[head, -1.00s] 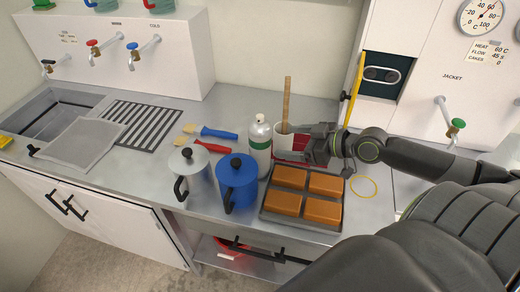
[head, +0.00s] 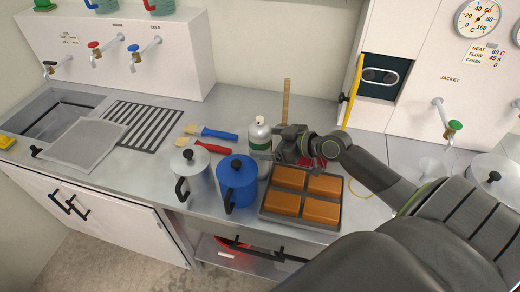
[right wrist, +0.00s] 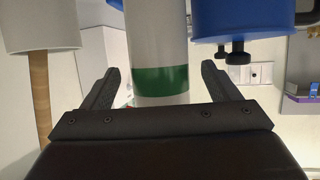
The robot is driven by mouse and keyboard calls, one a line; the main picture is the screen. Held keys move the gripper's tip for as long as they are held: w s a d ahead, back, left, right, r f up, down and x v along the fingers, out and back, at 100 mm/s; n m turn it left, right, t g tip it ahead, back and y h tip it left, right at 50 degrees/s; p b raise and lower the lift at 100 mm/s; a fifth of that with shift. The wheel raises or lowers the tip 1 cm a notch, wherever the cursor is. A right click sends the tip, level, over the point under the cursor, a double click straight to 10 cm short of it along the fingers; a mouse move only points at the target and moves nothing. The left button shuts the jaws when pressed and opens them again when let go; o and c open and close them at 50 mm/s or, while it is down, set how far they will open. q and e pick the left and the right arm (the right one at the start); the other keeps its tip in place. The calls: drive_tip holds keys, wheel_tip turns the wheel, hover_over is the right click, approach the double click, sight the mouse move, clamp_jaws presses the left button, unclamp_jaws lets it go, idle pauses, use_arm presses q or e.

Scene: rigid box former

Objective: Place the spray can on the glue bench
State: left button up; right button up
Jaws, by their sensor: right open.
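The spray can (head: 259,137) is a pale cylinder with a green band and a rounded top. It stands upright on the steel counter, behind the blue pot. My right gripper (head: 279,146) is open just to its right. In the right wrist view the can (right wrist: 158,60) shows between the two spread fingers of my right gripper (right wrist: 160,92), with gaps visible on both sides. I cannot tell from the frames which surface is the glue bench. My left gripper is not in view.
A blue pot (head: 237,181) and a grey-white pot (head: 197,175) stand close in front of the can. A tray (head: 264,212) of orange blocks lies right of them. A wooden stick (head: 286,100) rises behind my gripper. Brushes with blue (head: 218,133) and red (head: 212,148) handles lie to the left.

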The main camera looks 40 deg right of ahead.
drive_tip(key=shift+p+x, duration=0.35)
drive_tip(key=shift+x, duration=1.25)
drive_tip(key=c, duration=1.2)
drive_tip(key=shift+c, duration=0.6)
drive_tip(key=shift+r, duration=0.1)
